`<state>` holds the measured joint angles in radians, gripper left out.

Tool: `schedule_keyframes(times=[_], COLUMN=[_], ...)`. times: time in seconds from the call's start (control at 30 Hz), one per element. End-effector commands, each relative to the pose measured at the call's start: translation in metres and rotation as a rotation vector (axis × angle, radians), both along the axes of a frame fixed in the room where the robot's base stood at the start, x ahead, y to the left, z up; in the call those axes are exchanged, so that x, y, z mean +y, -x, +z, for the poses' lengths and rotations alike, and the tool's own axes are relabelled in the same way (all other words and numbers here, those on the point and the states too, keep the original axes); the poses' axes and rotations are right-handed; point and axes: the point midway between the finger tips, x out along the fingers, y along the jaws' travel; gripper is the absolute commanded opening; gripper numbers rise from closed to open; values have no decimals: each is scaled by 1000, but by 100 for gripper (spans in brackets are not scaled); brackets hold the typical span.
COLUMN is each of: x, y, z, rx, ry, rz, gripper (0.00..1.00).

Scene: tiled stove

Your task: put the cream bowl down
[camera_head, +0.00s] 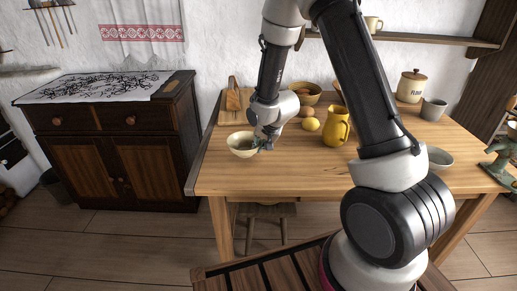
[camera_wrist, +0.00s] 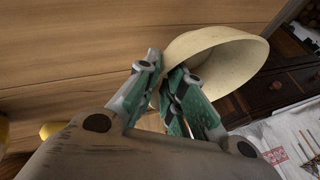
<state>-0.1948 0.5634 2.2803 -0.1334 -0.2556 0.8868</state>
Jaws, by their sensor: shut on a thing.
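The cream bowl (camera_head: 241,146) is at the left end of the wooden table (camera_head: 290,178), its opening facing up. My gripper (camera_head: 263,143) is at the bowl's right side. In the wrist view the green-padded fingers of my gripper (camera_wrist: 168,82) are shut on the rim of the cream bowl (camera_wrist: 232,62), one finger on each side of its wall. I cannot tell whether the bowl's base touches the table or hangs a little above it. The far side of the bowl is clear of the fingers.
The table front is clear. A dark cabinet (camera_head: 112,140) stands to the left.

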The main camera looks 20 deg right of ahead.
Motion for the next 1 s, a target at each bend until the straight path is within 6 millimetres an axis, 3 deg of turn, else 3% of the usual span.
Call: schedule_keyframes(times=[0.1,0.2,0.57,0.6,0.7,1.0], x=[0,0,0,0,0,0], y=[0,0,0,0,0,0], z=[-20,-27,-30,-30,-30,-29], rx=[2,0,0,0,0,0], ry=[0,0,0,0,0,0], rz=[1,0,0,0,0,0], gripper=[0,0,0,15,32,32])
